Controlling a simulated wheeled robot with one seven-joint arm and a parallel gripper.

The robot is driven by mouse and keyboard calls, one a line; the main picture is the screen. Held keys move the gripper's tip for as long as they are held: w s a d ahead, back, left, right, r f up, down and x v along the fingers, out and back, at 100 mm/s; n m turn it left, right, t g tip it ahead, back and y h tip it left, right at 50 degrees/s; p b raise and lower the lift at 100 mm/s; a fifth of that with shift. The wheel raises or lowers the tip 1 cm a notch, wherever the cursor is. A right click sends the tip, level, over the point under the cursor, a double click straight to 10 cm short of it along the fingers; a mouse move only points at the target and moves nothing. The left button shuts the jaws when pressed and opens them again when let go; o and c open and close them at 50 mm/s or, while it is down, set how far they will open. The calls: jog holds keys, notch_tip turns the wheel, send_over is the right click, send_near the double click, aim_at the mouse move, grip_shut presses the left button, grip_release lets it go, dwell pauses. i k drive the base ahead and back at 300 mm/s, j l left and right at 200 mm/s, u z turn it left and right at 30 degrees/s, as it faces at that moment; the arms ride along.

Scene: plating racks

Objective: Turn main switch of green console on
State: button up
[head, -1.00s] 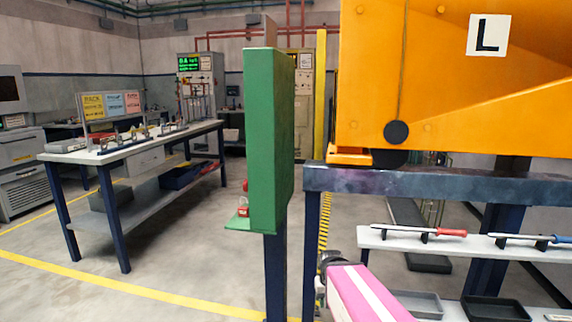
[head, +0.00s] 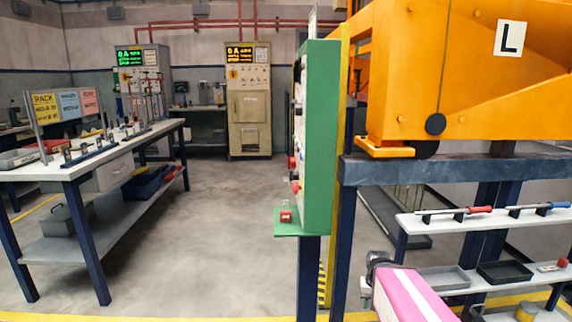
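The green console (head: 319,140) is an upright green box on a dark blue post, right of the middle in the head view. I see it nearly edge-on, with its control face turned to the left. Small red and dark controls (head: 292,166) stick out from that face. I cannot tell which of them is the main switch or how it is set. A small red item (head: 286,216) sits on the green ledge at the console's foot. My pink and white arm shows at the lower right, in front of the console's right side. My gripper's fingers are not visible.
An orange machine (head: 450,90) on a dark frame stands right of the console. A white-topped workbench (head: 85,165) with racks stands at left. A beige cabinet (head: 249,105) and a grey cabinet with a green display (head: 143,75) stand behind. The floor (head: 220,240) between bench and console is clear.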

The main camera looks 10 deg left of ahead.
aim_at(291, 162)
jog(key=k+j, duration=0.1)
jog(key=j, duration=0.3)
jog(key=k+j, duration=0.1)
jog(key=j, duration=0.3)
jog(key=k+j+z, duration=0.1)
jog(key=j, duration=0.3)
jog(key=k+j, duration=0.15)
jog(key=j, duration=0.25)
jog(key=k+j, duration=0.15)
jog(key=j, duration=0.25)
jog(key=i+j+z, duration=0.1)
jog(key=i+j, duration=0.4)
